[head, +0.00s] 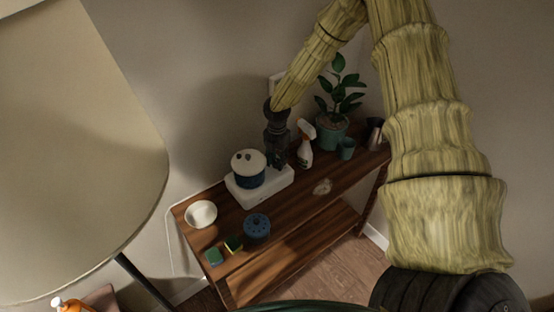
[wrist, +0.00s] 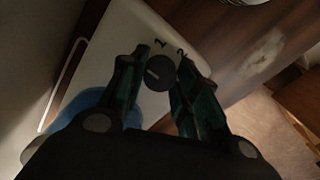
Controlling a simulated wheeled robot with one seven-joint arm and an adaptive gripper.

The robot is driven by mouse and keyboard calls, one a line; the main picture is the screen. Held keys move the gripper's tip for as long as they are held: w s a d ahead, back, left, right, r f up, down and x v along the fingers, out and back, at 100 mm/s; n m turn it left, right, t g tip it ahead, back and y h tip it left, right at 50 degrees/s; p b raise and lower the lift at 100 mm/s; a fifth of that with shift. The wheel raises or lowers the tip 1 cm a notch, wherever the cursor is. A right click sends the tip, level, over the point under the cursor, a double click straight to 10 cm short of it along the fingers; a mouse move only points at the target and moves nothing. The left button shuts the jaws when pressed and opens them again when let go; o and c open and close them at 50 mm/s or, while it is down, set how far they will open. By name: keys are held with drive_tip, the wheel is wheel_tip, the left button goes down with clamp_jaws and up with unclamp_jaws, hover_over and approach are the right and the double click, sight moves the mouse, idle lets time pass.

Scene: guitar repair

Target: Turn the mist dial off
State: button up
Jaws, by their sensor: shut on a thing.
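The mist dial (wrist: 159,73) is a small dark round knob with a pale pointer line. It sits on a white base (wrist: 117,32) with small dark marks, possibly numerals, beside the knob. In the head view the white base (head: 243,199) stands on the wooden shelf and carries a blue vessel (head: 250,181) with a white lid (head: 248,160). My gripper (wrist: 161,62) has its two fingers on either side of the dial, shut on it. In the head view my gripper (head: 277,160) reaches down to the base's right end and hides the dial.
A white bowl (head: 201,214), a blue perforated pot (head: 257,226) and sponges (head: 214,256) are left and in front. A spray bottle (head: 306,146), a teal cup (head: 346,148) and a potted plant (head: 332,134) stand close right. A large lampshade (head: 75,140) fills the left.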

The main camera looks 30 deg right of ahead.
drive_tip(key=shift+w+d, duration=0.1)
drive_tip(key=o, duration=1)
drive_tip(key=shift+o, duration=0.2)
wheel_tip(320, 180, up, 12)
idle(0.7)
